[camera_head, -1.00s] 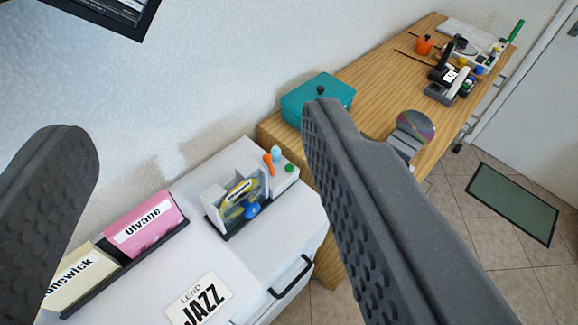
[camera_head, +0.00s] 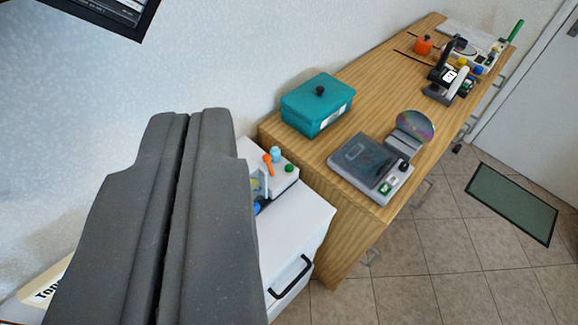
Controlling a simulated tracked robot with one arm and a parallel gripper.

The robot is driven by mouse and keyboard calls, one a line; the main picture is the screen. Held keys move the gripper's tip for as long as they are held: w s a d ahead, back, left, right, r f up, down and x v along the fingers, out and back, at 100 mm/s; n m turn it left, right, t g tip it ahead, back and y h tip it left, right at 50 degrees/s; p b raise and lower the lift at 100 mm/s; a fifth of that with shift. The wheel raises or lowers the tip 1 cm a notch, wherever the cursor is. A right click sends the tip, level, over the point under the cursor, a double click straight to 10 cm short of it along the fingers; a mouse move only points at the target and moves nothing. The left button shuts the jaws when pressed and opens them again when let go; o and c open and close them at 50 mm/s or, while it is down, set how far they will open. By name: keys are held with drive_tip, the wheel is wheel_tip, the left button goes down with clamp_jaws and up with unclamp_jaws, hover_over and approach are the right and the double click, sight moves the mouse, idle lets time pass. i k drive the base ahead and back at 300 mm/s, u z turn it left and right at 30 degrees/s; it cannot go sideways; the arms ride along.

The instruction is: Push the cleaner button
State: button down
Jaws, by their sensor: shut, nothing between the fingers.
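My gripper (camera_head: 187,118) is shut and empty, its two fingers side by side in the left half of the view. A grey device with a dark see-through lid (camera_head: 362,158), which looks like the disc cleaner, sits on the near end of the wooden table, right of my gripper and apart from it. On its front edge are a small green button (camera_head: 385,188) and a black knob (camera_head: 404,165). A white unit (camera_head: 286,178) partly hidden behind my fingers also carries a green button (camera_head: 289,168), an orange item and a light blue item.
A teal box (camera_head: 317,105) stands at the table's back edge. A disc on a grey stand (camera_head: 414,125) is beside the cleaner. Farther along the wooden table (camera_head: 385,85) are an orange pot (camera_head: 424,44) and several small tools. A white cabinet with a black handle (camera_head: 290,277) is below.

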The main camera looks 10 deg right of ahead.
sight(289, 168)
drive_tip(key=k, duration=1.35)
drive_tip(key=z, duration=0.4)
drive_tip(key=i, duration=1.8)
drive_tip(key=z, duration=0.15)
